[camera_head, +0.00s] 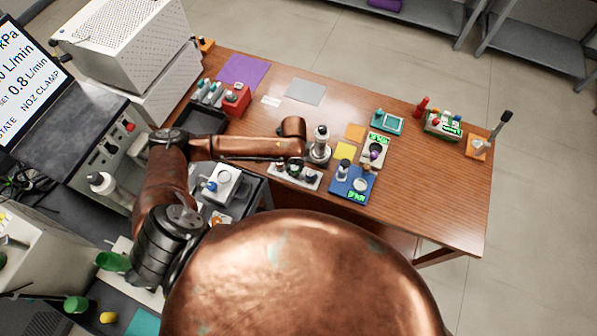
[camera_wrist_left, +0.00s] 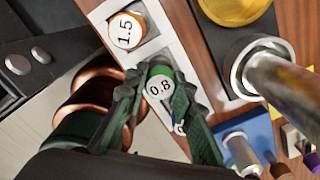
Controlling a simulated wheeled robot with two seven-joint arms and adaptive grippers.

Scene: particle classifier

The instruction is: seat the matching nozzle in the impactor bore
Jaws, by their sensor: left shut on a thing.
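My left gripper (camera_head: 290,168) reaches over the white nozzle rack (camera_head: 310,183) near the table's front edge. In the left wrist view its green fingers (camera_wrist_left: 158,90) are shut on a nozzle labelled 0.8 (camera_wrist_left: 159,87). I cannot tell whether this nozzle is clear of its rack slot. A nozzle labelled 1.5 (camera_wrist_left: 125,31), with an orange rim, stands in the rack beside it. The impactor (camera_head: 320,140), an upright metal cylinder on a dark base, stands just behind the rack. Its metal body (camera_wrist_left: 285,80) shows at the wrist view's right. The bore opening cannot be made out. My right gripper is out of view.
The monitor (camera_head: 25,75) reads 0.8 L/min. A blue tray (camera_head: 340,190) with small parts lies right of the rack. Yellow (camera_head: 344,151) and orange pads lie behind it. A red box (camera_head: 236,99) stands at the back left.

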